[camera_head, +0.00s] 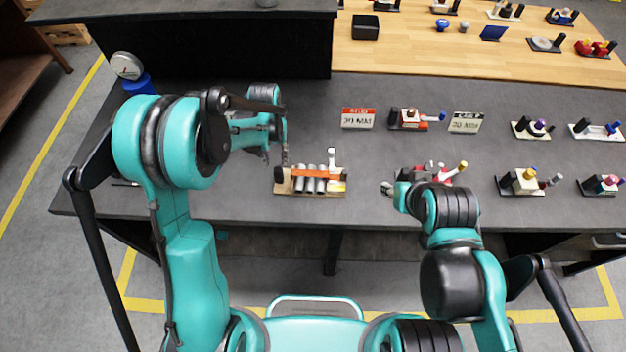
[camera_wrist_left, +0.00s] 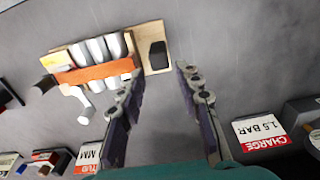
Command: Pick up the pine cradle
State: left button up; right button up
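The pine cradle (camera_head: 282,187) lies on the dark bench in front of me. It is a pale wooden base carrying several silver cylinders under an orange bar, with a black block at its left end and a white upright part at its right. It also shows at upper left in the left wrist view (camera_wrist_left: 60,55). My left gripper (camera_head: 277,157) is open and empty, pointing down behind the cradle's left end. In the left wrist view its fingertips (camera_wrist_left: 160,70) are near the black block, apart from it. My right gripper (camera_head: 387,188) is right of the cradle; its opening is unclear.
A red "30 MM" sign (camera_head: 358,118) and a pale "30 MM" sign (camera_head: 466,123) stand behind, with a small assembly (camera_head: 408,118) between them. A red-based assembly (camera_head: 447,177) is by my right gripper. More assemblies stand farther right.

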aim_at(278, 169)
pick_arm(q)
notch_tip(278, 169, down, 7)
jog(key=shift+r, duration=0.15)
grip_shut()
